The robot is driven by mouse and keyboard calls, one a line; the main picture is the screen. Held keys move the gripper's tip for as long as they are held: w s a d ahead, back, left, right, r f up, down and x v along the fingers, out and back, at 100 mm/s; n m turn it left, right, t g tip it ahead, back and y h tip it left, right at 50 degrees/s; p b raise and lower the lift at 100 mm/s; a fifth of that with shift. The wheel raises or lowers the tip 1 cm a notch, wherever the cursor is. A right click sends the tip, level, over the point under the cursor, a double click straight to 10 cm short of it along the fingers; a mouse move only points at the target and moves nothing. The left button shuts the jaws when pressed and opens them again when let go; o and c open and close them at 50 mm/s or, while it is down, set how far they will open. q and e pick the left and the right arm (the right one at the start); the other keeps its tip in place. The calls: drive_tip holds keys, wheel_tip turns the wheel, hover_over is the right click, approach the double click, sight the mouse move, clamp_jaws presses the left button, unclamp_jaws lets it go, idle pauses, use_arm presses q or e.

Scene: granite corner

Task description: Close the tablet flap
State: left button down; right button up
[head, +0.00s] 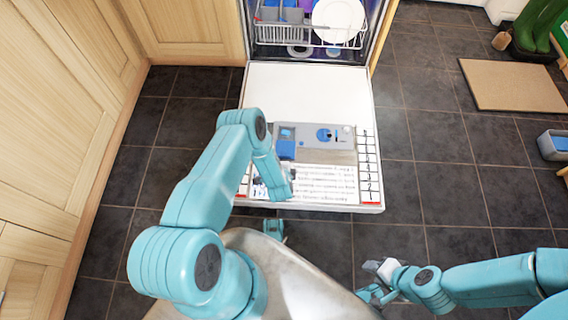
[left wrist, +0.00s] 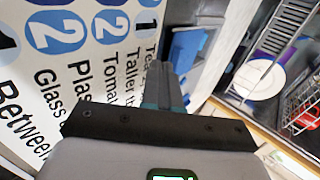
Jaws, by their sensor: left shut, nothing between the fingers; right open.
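The dishwasher door (head: 310,85) lies folded down, with a grey dispenser panel (head: 345,155) set in it. A blue flap (head: 286,149) is at the panel's left end; it also shows in the left wrist view (left wrist: 188,50), just beyond and right of my left fingertips. Whether it stands open or lies flat is hard to tell. My left gripper (head: 288,190) is over the door's near part, below the flap in the picture; its fingers (left wrist: 162,72) are shut and empty. My right gripper (head: 372,280) is open and empty, low over the floor in front of the door.
A dishwasher rack (head: 300,32) with a white plate (head: 338,18) stands inside the machine. Printed labels cover the door's near part. Wooden cabinets (head: 60,110) are on the left. Tiled floor lies right, with a tan mat (head: 512,85) and a grey-blue box (head: 553,144).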

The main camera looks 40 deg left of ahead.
use_arm(q)
drive_tip(key=shift+w+a, duration=0.4)
drive_tip(key=shift+w, duration=0.3)
